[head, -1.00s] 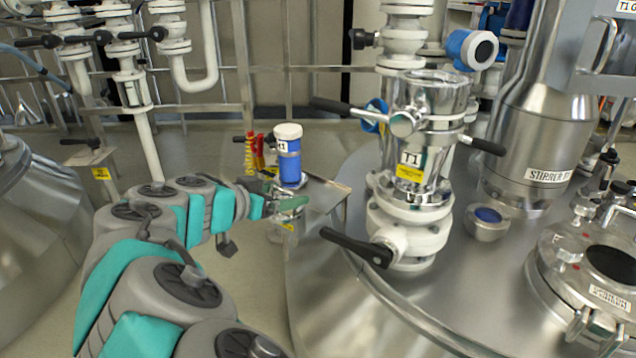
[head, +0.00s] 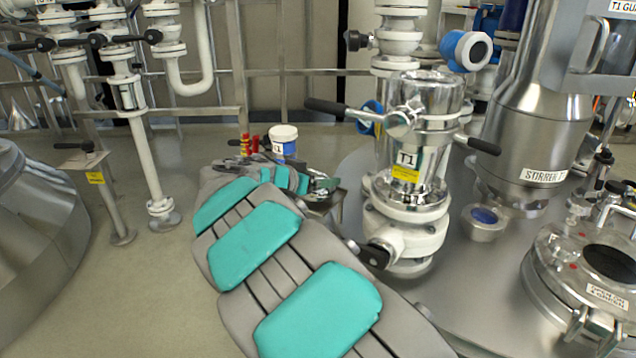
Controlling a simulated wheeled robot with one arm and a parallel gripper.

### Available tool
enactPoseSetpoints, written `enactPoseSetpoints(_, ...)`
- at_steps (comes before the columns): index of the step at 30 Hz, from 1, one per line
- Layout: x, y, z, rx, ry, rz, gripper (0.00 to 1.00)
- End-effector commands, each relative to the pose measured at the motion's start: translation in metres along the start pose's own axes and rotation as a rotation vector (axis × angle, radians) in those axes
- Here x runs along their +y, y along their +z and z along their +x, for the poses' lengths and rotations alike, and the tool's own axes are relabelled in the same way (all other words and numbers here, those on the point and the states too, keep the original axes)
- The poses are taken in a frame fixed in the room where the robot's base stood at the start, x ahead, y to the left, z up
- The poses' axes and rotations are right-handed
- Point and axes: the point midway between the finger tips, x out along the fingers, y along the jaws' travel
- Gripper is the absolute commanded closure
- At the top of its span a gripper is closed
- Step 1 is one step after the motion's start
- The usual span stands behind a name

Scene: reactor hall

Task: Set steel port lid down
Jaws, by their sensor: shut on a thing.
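My gripper (head: 322,186) is at the far end of my arm, over the small steel side table (head: 335,200) just left of the T1 port. It is small in view and partly hidden by my own arm. It is shut on a shiny steel piece, which I take for the steel port lid; its outline is hard to make out. I cannot tell whether the piece touches the table. The steel T1 port (head: 428,125) stands upright on the vessel, with a clamp and dark handles around it.
A black valve handle (head: 374,256) juts from the T1 port's base. The vessel top (head: 470,265) spreads at right. Open floor (head: 150,285) lies at left.

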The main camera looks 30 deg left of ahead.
Motion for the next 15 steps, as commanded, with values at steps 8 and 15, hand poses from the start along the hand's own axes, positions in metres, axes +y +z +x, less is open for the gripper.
enactPoseSetpoints(8,0.0007,0.0094,0.0041,0.001,0.002,0.0,0.92)
enactPoseSetpoints(15,0.0008,0.0125,0.0052,0.001,0.002,0.0,0.1)
